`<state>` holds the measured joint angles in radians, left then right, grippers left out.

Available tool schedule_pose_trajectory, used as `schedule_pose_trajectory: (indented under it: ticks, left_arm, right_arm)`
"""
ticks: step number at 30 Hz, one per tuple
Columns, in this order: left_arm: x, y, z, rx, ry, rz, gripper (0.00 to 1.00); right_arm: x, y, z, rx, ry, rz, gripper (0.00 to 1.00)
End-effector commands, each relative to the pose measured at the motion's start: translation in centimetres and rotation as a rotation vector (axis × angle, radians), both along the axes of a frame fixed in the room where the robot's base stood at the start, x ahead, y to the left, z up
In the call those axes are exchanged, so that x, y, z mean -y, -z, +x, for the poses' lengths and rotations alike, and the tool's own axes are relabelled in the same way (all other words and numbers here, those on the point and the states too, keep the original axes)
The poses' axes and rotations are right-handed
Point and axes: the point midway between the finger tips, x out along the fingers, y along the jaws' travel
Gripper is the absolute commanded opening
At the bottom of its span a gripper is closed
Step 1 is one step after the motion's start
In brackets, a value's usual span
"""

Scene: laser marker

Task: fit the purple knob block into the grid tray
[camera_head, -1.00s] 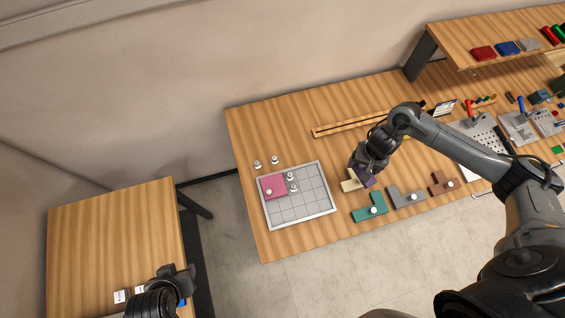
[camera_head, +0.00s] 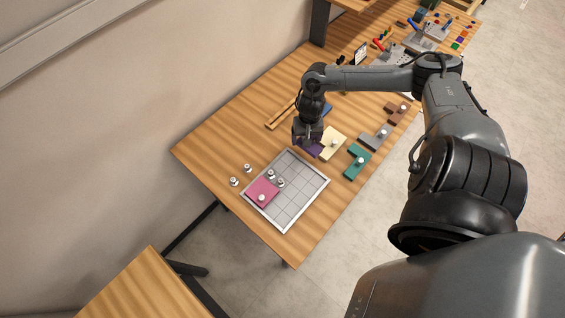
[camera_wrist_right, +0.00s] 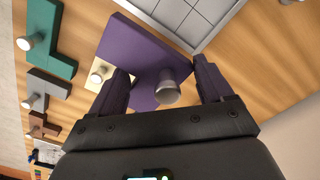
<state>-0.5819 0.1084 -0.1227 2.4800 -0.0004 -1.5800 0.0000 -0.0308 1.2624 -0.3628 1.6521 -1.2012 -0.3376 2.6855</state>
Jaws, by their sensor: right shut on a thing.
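The purple knob block (camera_head: 315,151) is held by my right gripper (camera_head: 307,138), just beyond the far corner of the grid tray (camera_head: 301,188). In the right wrist view, the purple plate (camera_wrist_right: 138,48) and its silver knob show between the fingers of my right gripper (camera_wrist_right: 163,82). There the plate reaches up to the rim of the tray (camera_wrist_right: 205,18). Its height above the table is hard to tell. Most cells are bare. My left gripper is out of view.
A cream knob block (camera_head: 333,142) lies close right of the purple one. Teal (camera_head: 355,163), grey (camera_head: 373,139) and brown (camera_head: 395,113) blocks lie along the table's right edge. Two silver pieces (camera_head: 241,174) stand left of the tray. Wooden strips (camera_head: 282,114) lie behind.

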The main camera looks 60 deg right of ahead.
Motion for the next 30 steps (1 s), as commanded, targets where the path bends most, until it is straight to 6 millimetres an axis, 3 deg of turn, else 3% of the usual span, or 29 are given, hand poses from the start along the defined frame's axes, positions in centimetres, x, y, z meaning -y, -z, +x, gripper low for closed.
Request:
schedule_pose_trajectory:
  ticks: [6, 14, 23, 30]
  left_arm:
    - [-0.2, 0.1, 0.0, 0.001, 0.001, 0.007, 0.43]
    - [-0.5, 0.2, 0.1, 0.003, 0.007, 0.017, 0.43]
    - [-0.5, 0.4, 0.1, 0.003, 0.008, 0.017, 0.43]
    - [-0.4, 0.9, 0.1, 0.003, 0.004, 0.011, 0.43]
  right_arm:
    - [-4.0, 2.7, 2.9, 0.005, 0.0, 0.006, 0.48]
    - [-7.2, 5.2, 5.2, 0.003, 0.0, 0.002, 0.48]
    - [-8.0, 6.2, 5.8, 0.0, -0.002, -0.001, 0.48]
    - [-8.0, 9.1, 5.7, -0.001, 0.0, 0.0, 0.48]
